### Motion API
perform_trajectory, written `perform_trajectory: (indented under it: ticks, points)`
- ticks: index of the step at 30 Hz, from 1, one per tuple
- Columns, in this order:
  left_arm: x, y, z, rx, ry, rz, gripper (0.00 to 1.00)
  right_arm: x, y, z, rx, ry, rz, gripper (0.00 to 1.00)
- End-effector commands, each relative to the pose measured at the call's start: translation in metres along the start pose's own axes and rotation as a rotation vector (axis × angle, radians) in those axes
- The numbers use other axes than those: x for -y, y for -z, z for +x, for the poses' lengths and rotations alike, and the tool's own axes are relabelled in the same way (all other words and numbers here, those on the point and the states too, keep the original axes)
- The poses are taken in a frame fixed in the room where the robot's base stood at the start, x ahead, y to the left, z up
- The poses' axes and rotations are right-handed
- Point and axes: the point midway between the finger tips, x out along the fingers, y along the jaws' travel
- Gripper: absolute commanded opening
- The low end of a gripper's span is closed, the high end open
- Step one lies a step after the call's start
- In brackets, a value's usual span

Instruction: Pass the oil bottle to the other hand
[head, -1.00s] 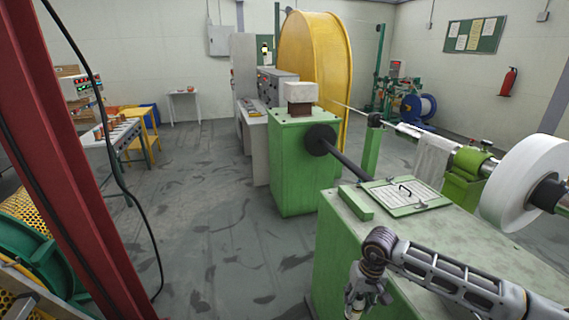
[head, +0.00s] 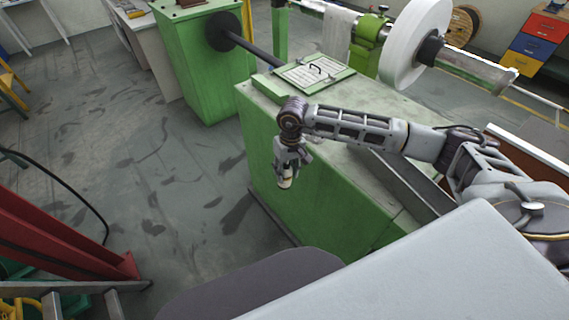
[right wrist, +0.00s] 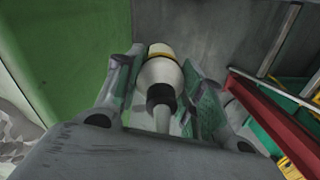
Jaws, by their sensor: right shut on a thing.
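The oil bottle (right wrist: 160,75) shows in the right wrist view as a pale bottle with a yellow band, a dark collar and a narrow light nozzle. It lies between the two fingers of my right gripper (right wrist: 158,90), which is shut on it. In the head view my right gripper (head: 287,172) hangs pointing down beside the green machine cabinet, and the pale end of the bottle (head: 286,183) shows at its fingertips. The bottle is held in the air, clear of the floor. My left gripper is not in view.
The green cabinet (head: 300,205) stands close to the right gripper, with a clipboard-like panel (head: 314,72) on top. A white reel (head: 414,45) stands behind. A red post (head: 60,235) and ladder-like rails (head: 75,287) are at lower left. Open grey floor (head: 130,150) lies left of the cabinet.

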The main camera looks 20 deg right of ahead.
Motion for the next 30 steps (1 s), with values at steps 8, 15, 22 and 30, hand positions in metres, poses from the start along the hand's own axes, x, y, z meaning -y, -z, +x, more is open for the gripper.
perform_trajectory:
  ticks: [8, 15, 22, 30]
  points:
    - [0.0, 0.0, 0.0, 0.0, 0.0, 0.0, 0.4, 0.029, 0.0, -0.035, 0.006, 0.0, -0.116, 0.1]
    - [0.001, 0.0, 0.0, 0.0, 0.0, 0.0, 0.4, 0.056, -0.001, -0.067, 0.017, 0.001, -0.228, 0.1]
    - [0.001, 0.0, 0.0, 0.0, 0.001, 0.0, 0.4, 0.081, -0.001, -0.097, 0.026, 0.0, -0.33, 0.1]
    - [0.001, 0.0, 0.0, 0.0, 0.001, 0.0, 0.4, 0.109, -0.002, -0.132, 0.037, 0.0, -0.448, 0.1]
